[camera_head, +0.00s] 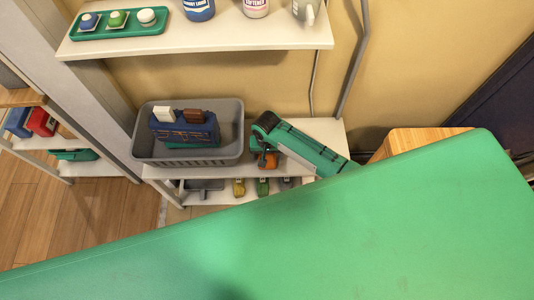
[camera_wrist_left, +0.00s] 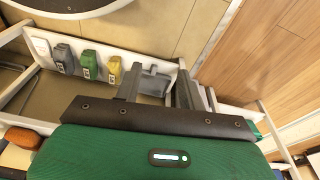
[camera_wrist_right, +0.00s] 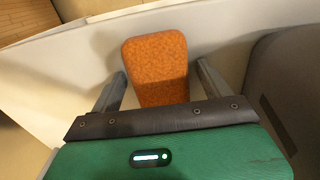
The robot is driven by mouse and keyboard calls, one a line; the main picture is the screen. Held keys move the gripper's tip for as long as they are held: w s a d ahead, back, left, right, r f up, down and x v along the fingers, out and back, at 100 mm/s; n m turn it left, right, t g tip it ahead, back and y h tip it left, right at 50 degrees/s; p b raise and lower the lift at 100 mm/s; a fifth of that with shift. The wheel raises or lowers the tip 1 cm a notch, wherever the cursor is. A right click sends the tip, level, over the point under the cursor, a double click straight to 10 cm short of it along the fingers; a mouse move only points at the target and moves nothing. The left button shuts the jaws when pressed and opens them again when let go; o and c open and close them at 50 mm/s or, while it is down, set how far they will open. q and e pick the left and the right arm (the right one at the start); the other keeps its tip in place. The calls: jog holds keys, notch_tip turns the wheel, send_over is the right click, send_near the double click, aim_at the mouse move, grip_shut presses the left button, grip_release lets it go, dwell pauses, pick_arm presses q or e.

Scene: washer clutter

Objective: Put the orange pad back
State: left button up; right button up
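The orange pad (camera_head: 270,160) stands on the white shelf top, just right of the grey basket. In the right wrist view the orange pad (camera_wrist_right: 155,62) is a rounded, speckled block between the fingers. My right gripper (camera_wrist_right: 161,77) is open, with a finger on each side of the pad and visible gaps to both. In the head view my right arm reaches in from the right, and its gripper partly covers the pad. My left gripper (camera_wrist_left: 158,82) is open and empty near the lower shelf; it is hidden in the head view.
The grey basket (camera_head: 146,150) holds a blue case with white and brown blocks. The upper shelf (camera_head: 200,38) overhangs, carrying bottles and a green tray (camera_head: 120,30).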

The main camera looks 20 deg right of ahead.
jog(key=shift+r, duration=0.2)
pick_arm(q)
notch_tip(320, 180, down, 6)
jog(key=s+p, duration=0.2)
jog(key=shift+a+f, duration=0.2)
jog(key=shift+a, duration=0.25)
pick_arm(e)
notch_tip(320, 180, up, 12)
pick_arm(q)
jog(key=shift+w, duration=0.1)
